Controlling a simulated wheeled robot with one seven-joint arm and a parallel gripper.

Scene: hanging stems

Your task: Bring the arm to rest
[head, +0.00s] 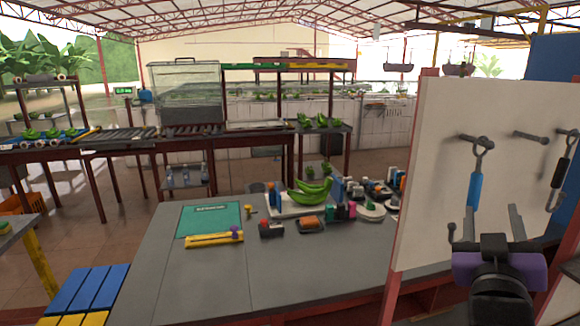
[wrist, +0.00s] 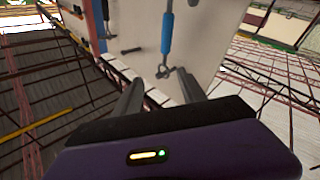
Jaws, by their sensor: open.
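My gripper (head: 491,212) is at the lower right of the head view, in front of a white upright panel (head: 432,150). Its two grey fingers stand apart with nothing between them. In the wrist view the open fingers (wrist: 160,76) point toward the panel (wrist: 200,50).
A dark-handled tool (head: 560,172) hangs at the right, and an empty peg (head: 530,137) sits between the tools. Left of the panel, a grey table (head: 200,280) carries green bananas (head: 310,192), a green mat (head: 210,219) and several small items. Its front left is clear.

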